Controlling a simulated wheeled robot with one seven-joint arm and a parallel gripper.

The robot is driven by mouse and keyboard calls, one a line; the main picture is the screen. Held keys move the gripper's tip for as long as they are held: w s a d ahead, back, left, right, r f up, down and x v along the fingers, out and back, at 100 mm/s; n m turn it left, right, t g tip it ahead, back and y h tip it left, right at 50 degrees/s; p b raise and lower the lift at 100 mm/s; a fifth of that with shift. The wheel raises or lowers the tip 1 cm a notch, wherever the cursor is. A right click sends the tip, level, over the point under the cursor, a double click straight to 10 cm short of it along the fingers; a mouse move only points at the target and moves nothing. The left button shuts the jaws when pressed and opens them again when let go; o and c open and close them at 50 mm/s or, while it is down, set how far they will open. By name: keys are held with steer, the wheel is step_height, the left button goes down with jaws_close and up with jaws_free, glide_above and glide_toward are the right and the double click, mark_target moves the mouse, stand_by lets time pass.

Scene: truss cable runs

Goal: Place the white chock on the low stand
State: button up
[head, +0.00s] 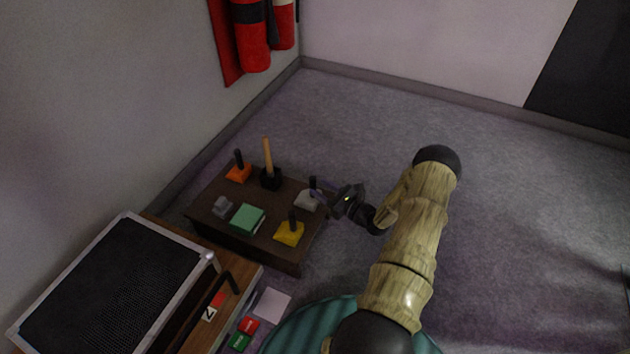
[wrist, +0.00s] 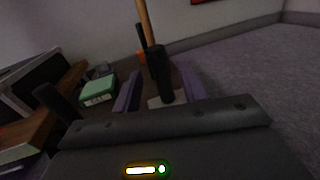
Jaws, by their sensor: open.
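The white chock (head: 306,201), a pale block with an upright black handle, sits near the right edge of a low dark-brown table (head: 272,255). This is the only low stand-like surface I can make out; I cannot tell if it is the named stand. My gripper (head: 324,193) reaches in from the right at the chock. In the wrist view its purple fingers are open, one on each side of the black handle (wrist: 165,88), with the pale base (wrist: 154,102) showing below. Contact cannot be told.
The table also holds an orange chock (head: 238,174), a mallet (head: 268,160), a small grey object (head: 223,207), a green box (head: 247,219) and a yellow chock (head: 289,235). A wooden bench with a black case (head: 115,290) stands lower left. Floor at right is clear.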

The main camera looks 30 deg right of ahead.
steer(key=p+v, duration=0.3)
steer(key=v, duration=0.5)
steer(key=shift+w, duration=0.1)
